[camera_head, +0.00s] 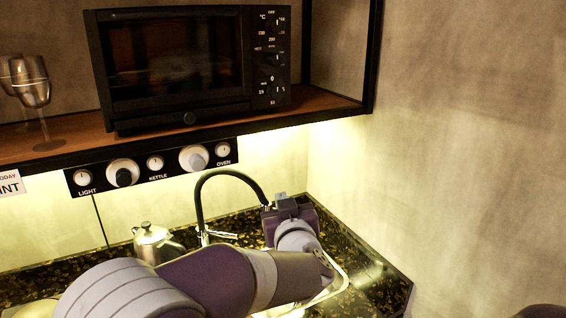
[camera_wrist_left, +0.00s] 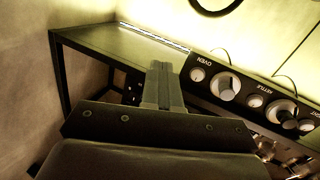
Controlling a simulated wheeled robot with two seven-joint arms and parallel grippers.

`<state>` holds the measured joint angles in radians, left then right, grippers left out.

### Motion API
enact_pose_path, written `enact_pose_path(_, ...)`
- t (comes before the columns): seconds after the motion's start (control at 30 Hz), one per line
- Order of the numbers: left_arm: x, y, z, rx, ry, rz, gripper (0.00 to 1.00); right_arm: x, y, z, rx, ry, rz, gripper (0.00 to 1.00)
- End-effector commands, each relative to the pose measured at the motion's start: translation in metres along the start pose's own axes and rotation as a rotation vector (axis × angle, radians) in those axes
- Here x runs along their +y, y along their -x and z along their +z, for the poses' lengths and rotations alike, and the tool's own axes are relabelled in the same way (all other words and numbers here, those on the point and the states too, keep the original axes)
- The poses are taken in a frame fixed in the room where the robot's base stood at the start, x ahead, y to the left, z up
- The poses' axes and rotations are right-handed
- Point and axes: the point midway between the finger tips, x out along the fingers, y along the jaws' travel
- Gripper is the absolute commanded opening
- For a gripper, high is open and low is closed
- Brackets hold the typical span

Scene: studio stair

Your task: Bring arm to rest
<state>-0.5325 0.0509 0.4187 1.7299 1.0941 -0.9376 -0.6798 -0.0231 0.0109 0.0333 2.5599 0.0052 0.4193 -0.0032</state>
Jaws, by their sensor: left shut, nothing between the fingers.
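My left arm reaches in from the bottom left of the head view, over the sink and counter. My left gripper (camera_head: 284,203) is beside the black faucet (camera_head: 228,173), below the shelf and to the right of the knob panel. In the left wrist view its fingers (camera_wrist_left: 162,84) are together and empty. The wrist view appears upside down, with the knob panel (camera_wrist_left: 243,90) to the right of the fingers. I cannot tell whether the gripper touches the faucet. My right gripper is not in view.
A black oven (camera_head: 190,62) and wine glasses (camera_head: 33,90) stand on the wooden shelf (camera_head: 52,142) above. A metal kettle (camera_head: 152,243) stands on the dark speckled counter (camera_head: 376,272). My arm partly hides the sink (camera_head: 335,283). A bare wall (camera_head: 465,150) bounds the right side.

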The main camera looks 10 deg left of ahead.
Motion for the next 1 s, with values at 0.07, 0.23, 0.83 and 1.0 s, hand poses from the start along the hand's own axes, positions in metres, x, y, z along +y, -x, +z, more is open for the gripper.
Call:
enact_pose_path(0.07, 0.029, 0.019, 0.059, -0.228, -0.02, 0.247, 0.0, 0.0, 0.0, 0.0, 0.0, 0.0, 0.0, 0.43)
enact_pose_path(0.23, -0.036, 0.11, 0.19, -0.897, -0.174, 0.414, 0.0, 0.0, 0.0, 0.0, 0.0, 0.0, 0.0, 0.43)
enact_pose_path(0.83, -0.214, 0.211, 0.232, -1.411, -0.314, 0.143, 0.0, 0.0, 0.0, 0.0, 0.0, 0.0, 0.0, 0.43)
enact_pose_path(1.0, -0.214, 0.211, 0.232, -1.41, -0.314, 0.144, 0.0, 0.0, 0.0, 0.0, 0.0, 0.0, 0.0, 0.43)
